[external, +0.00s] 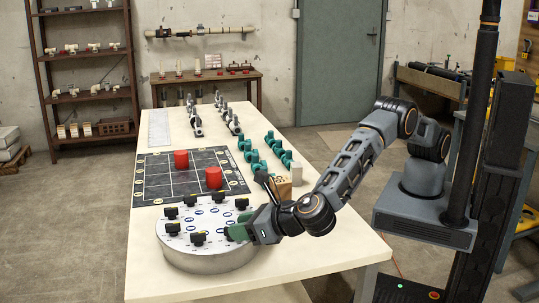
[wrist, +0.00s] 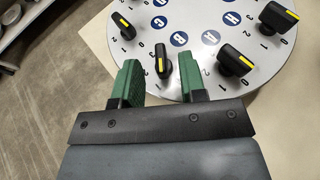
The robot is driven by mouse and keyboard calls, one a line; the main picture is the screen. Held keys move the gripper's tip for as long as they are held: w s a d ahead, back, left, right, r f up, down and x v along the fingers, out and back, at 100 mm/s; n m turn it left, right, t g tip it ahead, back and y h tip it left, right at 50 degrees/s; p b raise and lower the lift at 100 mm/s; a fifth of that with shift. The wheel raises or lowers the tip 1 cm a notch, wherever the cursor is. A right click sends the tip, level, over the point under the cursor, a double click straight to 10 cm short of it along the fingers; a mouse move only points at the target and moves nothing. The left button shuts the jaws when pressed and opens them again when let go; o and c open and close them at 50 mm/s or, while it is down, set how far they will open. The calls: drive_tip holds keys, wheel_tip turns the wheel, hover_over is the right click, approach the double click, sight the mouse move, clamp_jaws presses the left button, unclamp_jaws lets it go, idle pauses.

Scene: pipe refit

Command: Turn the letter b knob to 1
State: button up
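A round pale dial plate (external: 215,262) with several black knobs around its rim stands at the table's near end. In the wrist view, the blue letter B label (wrist: 180,38) sits beside a black knob with a yellow stripe (wrist: 163,63), which I take for the letter b knob. My gripper (wrist: 160,72) is open, its green fingers one on each side of this knob, with gaps showing. The number its stripe points to is too small to tell. In the external view my gripper (external: 236,232) is low at the plate's right edge and hides that knob.
Other knobs are close by: one near C (wrist: 123,25), one near A (wrist: 234,61). Behind the plate lies a dark grid mat (external: 160,185) with two red cylinders (external: 181,159). Teal fittings (external: 253,158) and a wooden block (external: 281,188) stand to the right.

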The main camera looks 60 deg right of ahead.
drive_tip(key=shift+x, duration=1.65)
clamp_jaws()
